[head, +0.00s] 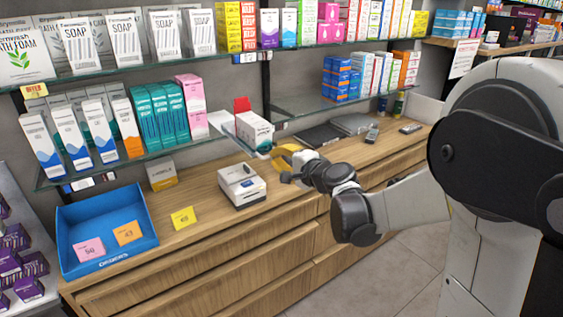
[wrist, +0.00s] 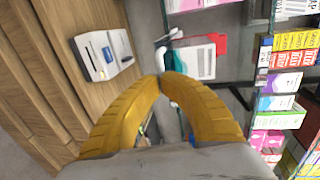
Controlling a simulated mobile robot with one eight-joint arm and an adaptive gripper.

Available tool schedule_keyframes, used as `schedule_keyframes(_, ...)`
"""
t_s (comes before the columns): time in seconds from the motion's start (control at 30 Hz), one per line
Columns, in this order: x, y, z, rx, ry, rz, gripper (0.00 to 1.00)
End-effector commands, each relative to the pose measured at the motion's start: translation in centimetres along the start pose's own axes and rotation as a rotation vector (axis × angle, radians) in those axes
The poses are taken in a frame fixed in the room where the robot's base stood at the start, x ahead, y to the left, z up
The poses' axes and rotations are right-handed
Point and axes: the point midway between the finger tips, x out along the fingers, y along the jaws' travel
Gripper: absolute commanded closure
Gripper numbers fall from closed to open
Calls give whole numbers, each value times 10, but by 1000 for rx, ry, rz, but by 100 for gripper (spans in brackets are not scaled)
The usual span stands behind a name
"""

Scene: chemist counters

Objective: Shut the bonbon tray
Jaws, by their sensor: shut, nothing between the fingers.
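A narrow pale tray (head: 241,142) appears to jut out from the lower glass shelf in the head view, which fits the bonbon tray, though no label is readable. A white box (head: 254,130) rests in it, with a red piece (head: 242,104) behind. In the wrist view the white box (wrist: 196,62) and red piece (wrist: 221,43) lie just beyond my fingertips. My gripper (head: 284,156) has yellow fingers, close in front of the tray's outer end. The fingertips (wrist: 161,80) meet, with nothing between them. Whether they touch the tray is unclear.
A white device (head: 242,187) stands on the wooden counter (head: 205,205), below and left of my gripper. A blue bin (head: 105,213) with cards stands at the left. Stocked glass shelves (head: 130,158) run along the back. A dark flat device (head: 318,137) lies to the right.

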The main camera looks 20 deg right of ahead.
Motion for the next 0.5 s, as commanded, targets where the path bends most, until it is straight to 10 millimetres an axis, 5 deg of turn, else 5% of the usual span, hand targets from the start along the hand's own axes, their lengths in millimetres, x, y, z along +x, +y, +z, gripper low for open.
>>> schedule_keyframes(0.5, 122, -27, -2, -2, -2, 0, 100)
